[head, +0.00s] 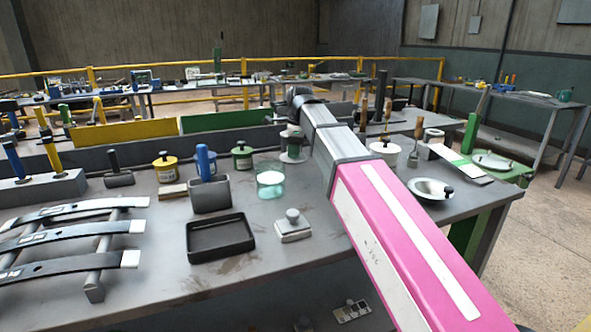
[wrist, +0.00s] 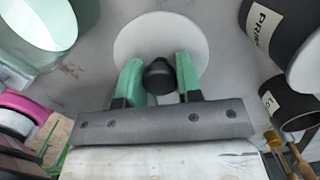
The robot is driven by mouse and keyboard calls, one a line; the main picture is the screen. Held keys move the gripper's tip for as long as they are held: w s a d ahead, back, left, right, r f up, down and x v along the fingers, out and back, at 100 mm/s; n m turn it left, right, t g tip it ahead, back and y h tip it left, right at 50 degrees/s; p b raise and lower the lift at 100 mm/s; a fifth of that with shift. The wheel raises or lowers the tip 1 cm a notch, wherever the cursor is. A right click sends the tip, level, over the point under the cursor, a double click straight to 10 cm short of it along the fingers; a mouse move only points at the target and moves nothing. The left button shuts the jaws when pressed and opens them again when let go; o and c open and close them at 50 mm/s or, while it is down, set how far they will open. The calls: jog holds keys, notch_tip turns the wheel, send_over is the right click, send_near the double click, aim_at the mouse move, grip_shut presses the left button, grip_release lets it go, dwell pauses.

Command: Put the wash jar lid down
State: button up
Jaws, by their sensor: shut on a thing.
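The wash jar lid (wrist: 136,38) is a pale round disc with a dark knob in the middle. In the wrist view my gripper (wrist: 160,80) has its two green fingers closed on either side of that knob. In the head view my gripper (head: 293,136) is beyond the tray, near the bench's back edge, with the lid (head: 292,157) below it. I cannot tell whether the lid touches the bench. The glass wash jar (head: 270,184), with pale teal contents, stands open to the near left of the lid. It also shows in the wrist view (wrist: 40,28).
A green-banded pot (head: 242,156) stands left of the lid. Dark labelled containers (wrist: 268,32) are close on the right in the wrist view. A black tray (head: 220,238) and a metal block (head: 293,227) lie in front. A shallow dish (head: 430,190) sits right of my arm.

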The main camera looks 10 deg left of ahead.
aim_at(294, 178)
jog(key=shift+f, duration=3.2)
jog(key=shift+f, duration=0.15)
jog(key=o, duration=0.9)
jog(key=shift+o, duration=0.2)
jog(key=r, duration=0.4)
jog(key=d+r, duration=0.1)
jog(key=r, duration=0.7)
jog(key=shift+w+d+r, duration=0.1)
jog(key=shift+d+r, duration=0.05)
jog(key=shift+d, duration=0.05)
